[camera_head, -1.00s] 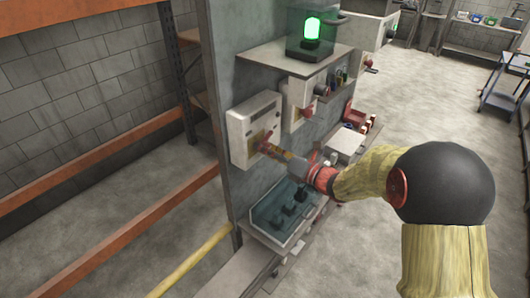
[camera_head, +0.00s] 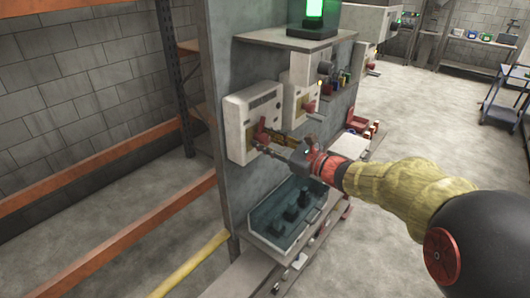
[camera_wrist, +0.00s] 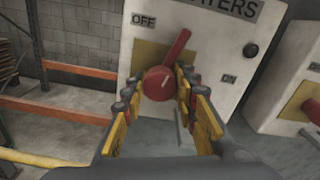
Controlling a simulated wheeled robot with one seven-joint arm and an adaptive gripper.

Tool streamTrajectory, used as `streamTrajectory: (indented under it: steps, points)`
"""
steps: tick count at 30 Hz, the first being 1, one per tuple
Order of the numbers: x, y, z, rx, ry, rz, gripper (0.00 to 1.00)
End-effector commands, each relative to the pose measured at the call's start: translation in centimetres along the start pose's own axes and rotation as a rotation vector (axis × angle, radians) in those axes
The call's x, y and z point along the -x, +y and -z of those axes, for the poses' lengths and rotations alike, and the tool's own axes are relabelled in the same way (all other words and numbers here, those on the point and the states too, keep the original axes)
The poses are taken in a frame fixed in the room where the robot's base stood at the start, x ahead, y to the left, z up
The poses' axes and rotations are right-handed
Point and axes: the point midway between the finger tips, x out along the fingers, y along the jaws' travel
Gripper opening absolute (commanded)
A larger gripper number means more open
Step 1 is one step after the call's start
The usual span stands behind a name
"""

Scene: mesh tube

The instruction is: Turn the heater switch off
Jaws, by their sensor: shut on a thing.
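The heater box (camera_head: 250,120) is a white panel on the grey column. In the wrist view its sign (camera_wrist: 225,8) is partly cut off, ending in "ATERS", with an OFF label (camera_wrist: 143,20) at upper left and an ON label (camera_wrist: 229,79) at right. The red heater switch (camera_wrist: 163,80) sits on a yellow plate. Its lever tilts up and to the right, between the two labels. My gripper (camera_wrist: 154,92) has its yellow-and-black fingers at either side of the round lower part of the switch and is shut on it. The gripper (camera_head: 268,148) partly hides the switch in the head view.
A second white box (camera_wrist: 295,85) with a red switch (camera_wrist: 308,98) stands close at right. A shelf with a green lamp (camera_head: 314,10) is above. An open grey-blue tray (camera_head: 290,215) lies below my gripper. Orange rack beams (camera_head: 110,155) are at left.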

Motion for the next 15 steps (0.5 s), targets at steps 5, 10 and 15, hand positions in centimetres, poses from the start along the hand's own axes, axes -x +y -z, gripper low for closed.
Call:
streamTrajectory:
  steps: [5,10,15]
  points:
    - [0.02,0.02,0.31,0.155,-0.004,0.002,0.03]
    - [0.01,-0.01,0.13,0.276,-0.004,0.002,0.03]
    - [0.01,-0.04,0.04,0.363,-0.003,0.002,0.04]
